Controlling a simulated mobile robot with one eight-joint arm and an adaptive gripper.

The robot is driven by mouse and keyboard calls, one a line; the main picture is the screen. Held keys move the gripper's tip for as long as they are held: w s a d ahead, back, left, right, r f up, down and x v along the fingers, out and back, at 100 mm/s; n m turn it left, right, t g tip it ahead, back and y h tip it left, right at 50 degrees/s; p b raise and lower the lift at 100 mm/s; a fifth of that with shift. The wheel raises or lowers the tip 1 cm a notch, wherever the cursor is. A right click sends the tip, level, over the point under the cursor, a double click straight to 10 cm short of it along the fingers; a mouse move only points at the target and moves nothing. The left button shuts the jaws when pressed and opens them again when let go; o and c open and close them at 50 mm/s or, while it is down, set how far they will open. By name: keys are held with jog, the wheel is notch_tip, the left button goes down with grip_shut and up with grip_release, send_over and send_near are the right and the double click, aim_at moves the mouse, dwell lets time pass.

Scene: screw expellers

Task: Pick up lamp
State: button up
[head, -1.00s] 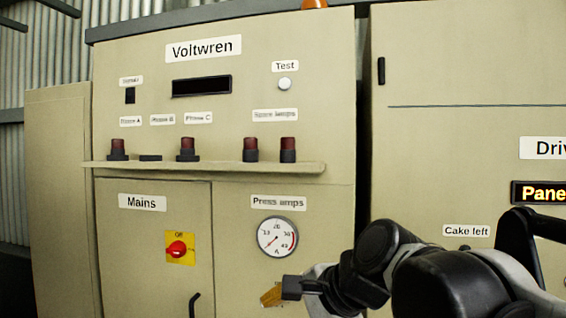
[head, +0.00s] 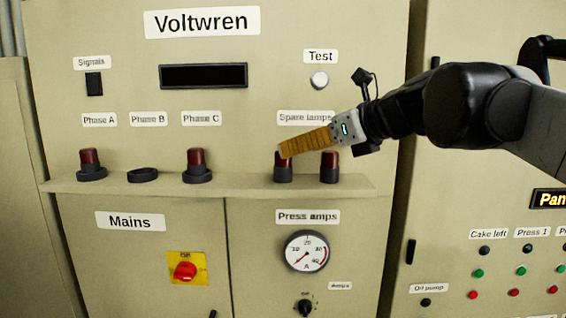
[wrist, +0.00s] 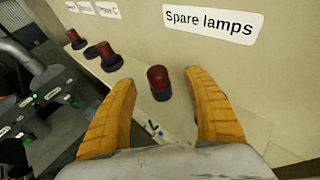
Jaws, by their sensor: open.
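Two red lamps in dark holders stand upright on the ledge under the "Spare lamps" label. The left spare lamp (head: 283,173) is partly hidden by my gripper (head: 283,150); the right spare lamp (head: 330,167) stands beside it. In the wrist view, one red lamp (wrist: 159,83) is seen beyond and between the spread orange fingers of my gripper (wrist: 166,85), not touching them. My gripper is open and empty, reaching in from the right above the ledge.
The ledge (head: 230,184) also carries lamps at Phase A (head: 90,165) and Phase C (head: 197,166). The Phase B holder (head: 143,175) is an empty ring. The cabinet face (head: 290,90) rises close behind. A gauge (head: 306,251) and red switch (head: 185,270) sit below.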

aim_at(283, 166)
jog(key=shift+w+a+f, duration=0.15)
jog(key=shift+w+a, duration=0.15)
jog(key=shift+a, duration=0.25)
jog(key=p+x, duration=0.1)
jog(key=x, duration=0.3)
jog(key=shift+w+a+f, duration=0.2)
jog(key=shift+w+a, duration=0.05)
jog(key=shift+a, duration=0.05)
jog(key=shift+s, duration=0.1)
jog(key=shift+s+d+r, duration=0.1)
jog(key=shift+s+d, duration=0.05)
jog(key=c, duration=1.3)
